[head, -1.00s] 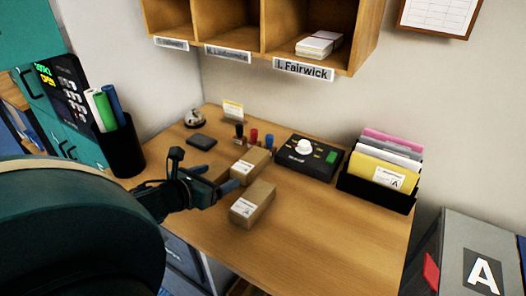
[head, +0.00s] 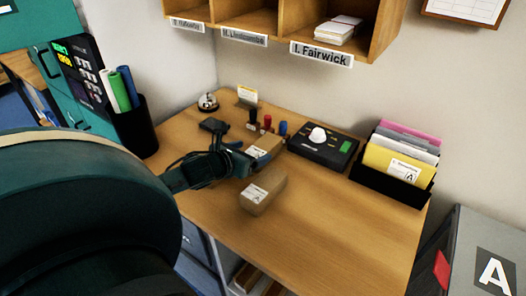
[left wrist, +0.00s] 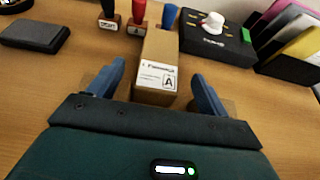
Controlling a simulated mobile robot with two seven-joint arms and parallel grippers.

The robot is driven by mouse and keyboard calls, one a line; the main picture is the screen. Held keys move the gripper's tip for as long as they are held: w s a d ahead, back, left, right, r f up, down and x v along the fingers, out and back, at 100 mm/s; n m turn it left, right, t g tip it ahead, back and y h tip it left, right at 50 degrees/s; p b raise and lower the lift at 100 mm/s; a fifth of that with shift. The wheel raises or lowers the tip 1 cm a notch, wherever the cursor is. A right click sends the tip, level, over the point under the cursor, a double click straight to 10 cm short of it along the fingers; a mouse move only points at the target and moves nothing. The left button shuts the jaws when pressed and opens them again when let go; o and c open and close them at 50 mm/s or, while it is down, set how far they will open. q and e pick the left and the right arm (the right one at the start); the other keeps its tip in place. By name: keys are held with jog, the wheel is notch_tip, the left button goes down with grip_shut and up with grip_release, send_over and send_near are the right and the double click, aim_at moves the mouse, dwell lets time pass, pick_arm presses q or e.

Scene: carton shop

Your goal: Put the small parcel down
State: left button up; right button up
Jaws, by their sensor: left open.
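Two brown cardboard parcels with white labels are on the wooden desk (head: 330,230). The nearer parcel (head: 270,198) lies in front of my left gripper, apart from it in the head view. The farther parcel (head: 268,143) is partly hidden by the gripper. My left gripper (head: 243,160) is open. In the left wrist view, a parcel (left wrist: 158,50) with a label marked A lies just ahead of the open fingers (left wrist: 160,90), in line with the gap between them. I cannot tell which parcel is the small one. My right gripper is out of view.
Several stamps (head: 267,122) stand behind the parcels. A black device with a white knob (head: 318,148) and a file holder (head: 390,185) are to the right. A pen cup (head: 133,130) is at left. The front right of the desk is clear.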

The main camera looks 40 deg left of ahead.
aim_at(260, 148)
pick_arm(q)
jog(key=shift+x, duration=2.4)
jog(key=c, duration=1.1)
jog(key=shift+c, duration=0.7)
jog(key=shift+r, duration=0.15)
